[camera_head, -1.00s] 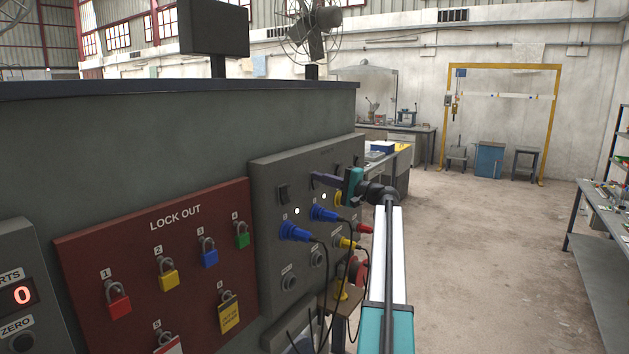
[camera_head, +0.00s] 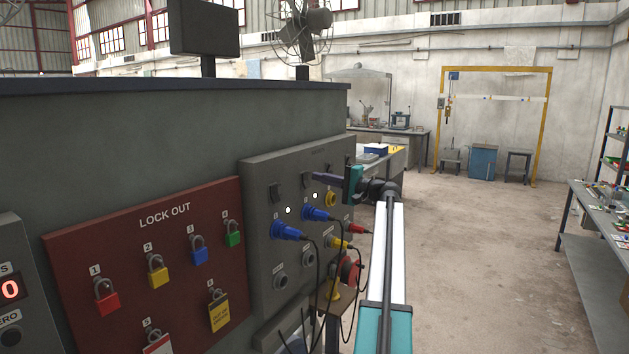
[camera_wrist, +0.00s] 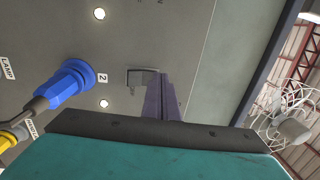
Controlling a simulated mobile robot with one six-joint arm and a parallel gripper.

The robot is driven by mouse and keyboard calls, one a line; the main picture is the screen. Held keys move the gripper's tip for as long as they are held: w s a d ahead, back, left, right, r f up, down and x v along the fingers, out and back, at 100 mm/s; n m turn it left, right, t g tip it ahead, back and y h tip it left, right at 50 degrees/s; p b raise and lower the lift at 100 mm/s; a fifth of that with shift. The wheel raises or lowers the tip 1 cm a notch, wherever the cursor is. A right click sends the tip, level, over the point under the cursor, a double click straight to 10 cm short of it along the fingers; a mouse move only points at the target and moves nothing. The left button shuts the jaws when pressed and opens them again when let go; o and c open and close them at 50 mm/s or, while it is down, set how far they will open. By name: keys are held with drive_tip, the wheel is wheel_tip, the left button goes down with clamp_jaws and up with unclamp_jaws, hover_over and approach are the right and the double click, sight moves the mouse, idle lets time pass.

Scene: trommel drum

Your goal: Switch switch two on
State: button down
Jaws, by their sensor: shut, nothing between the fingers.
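Switch two, a dark rocker (camera_head: 305,180), is in the upper row of the grey control panel (camera_head: 259,255). In the wrist view switch two (camera_wrist: 140,77) sits beside the label "2" and is partly covered by my fingers. My gripper (camera_head: 315,177) is shut and empty, its purple fingers pointing at the panel just right of the switch. The gripper also shows in the wrist view (camera_wrist: 158,90). I cannot tell whether the tips touch the switch. A white lamp (camera_head: 315,195) is lit below switch two, above a blue plug (camera_head: 316,213).
Another rocker switch (camera_head: 274,193) sits to the left, with its own lit lamp (camera_head: 288,210). Blue, yellow and red plugs with hanging cables crowd the panel below my gripper. A red lock-out board (camera_head: 130,262) is at left. Open floor lies to the right.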

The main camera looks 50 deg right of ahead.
drive_tip(key=s+d+b, duration=0.2)
drive_tip(key=s, duration=0.7)
drive_tip(key=shift+s+b, duration=0.35)
drive_tip(key=shift+b, duration=0.05)
